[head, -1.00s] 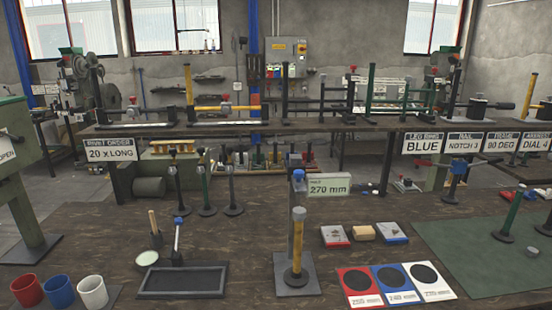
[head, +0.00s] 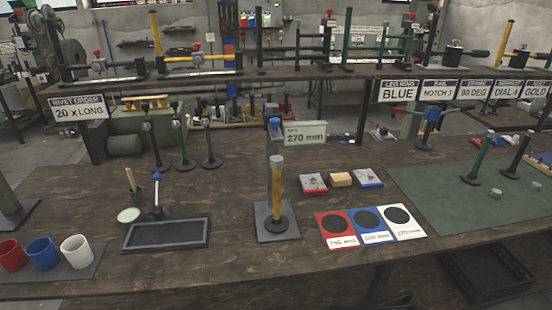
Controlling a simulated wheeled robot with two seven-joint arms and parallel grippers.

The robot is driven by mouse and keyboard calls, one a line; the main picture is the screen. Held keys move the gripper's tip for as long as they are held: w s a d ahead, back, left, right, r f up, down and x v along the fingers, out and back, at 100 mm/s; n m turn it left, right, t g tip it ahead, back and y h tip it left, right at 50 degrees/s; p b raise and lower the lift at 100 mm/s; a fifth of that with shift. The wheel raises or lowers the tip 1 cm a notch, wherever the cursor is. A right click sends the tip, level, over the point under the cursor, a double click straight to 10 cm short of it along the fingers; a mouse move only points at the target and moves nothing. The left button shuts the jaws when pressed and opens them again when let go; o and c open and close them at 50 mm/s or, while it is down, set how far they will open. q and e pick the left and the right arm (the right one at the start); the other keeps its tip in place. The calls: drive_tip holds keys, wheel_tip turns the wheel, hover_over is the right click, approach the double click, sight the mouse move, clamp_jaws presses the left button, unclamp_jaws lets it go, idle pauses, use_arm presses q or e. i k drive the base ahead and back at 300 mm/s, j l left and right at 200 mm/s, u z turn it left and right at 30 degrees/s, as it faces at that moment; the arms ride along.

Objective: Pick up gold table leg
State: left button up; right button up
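A gold table leg (head: 277,190) with a grey top and dark round foot stands upright on the grey base of a gauge stand (head: 277,236). The stand's grey column with a blue top (head: 274,123) rises just behind the leg, beside a "270 mm" sign (head: 306,134). Other yellow posts stand on the raised back shelf, one at the left (head: 155,33) and one at the right (head: 505,42). Neither of my grippers is in view.
A black tray (head: 167,246) and red, blue and white cups (head: 76,251) are left of the stand. Red, blue and white cards (head: 372,243) lie to its right. A green mat (head: 450,192) holds a green leg (head: 477,158) and a dark leg (head: 516,156). The front wood is largely clear.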

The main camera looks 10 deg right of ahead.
sight(277, 223)
drive_tip(key=k+l+z, duration=0.3)
drive_tip(key=z, duration=0.2)
drive_tip(key=k+l+z, duration=0.2)
drive_tip(key=l+z, duration=0.3)
